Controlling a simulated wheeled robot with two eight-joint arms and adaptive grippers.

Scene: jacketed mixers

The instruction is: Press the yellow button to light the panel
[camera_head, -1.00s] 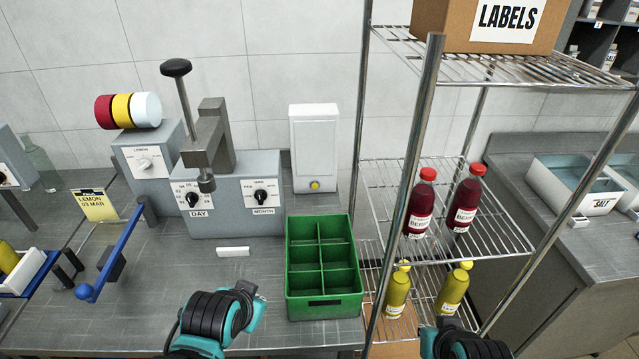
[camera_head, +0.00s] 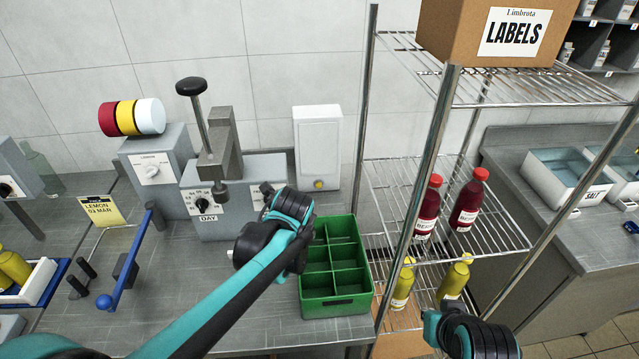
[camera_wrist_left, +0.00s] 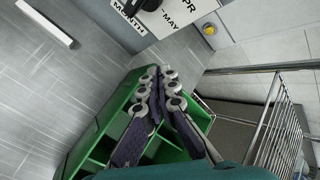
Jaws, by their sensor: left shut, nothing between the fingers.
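The yellow button (camera_head: 318,184) is a small round knob low on the front of a white wall panel (camera_head: 318,140). It also shows at the upper right of the left wrist view (camera_wrist_left: 209,29). My left gripper (camera_wrist_left: 162,78) is shut and empty, above the green crate and apart from the button. In the head view its fingers are hidden behind my left wrist, below and left of the button. Only part of my right arm shows at the bottom right of the head view; its fingers are out of sight.
A green divided crate (camera_head: 336,302) stands below the panel. A grey machine with a lever (camera_head: 215,225) is to its left, with a blue-handled bar (camera_head: 125,270) farther left. A wire shelf (camera_head: 385,165) with red and yellow bottles stands close on the right.

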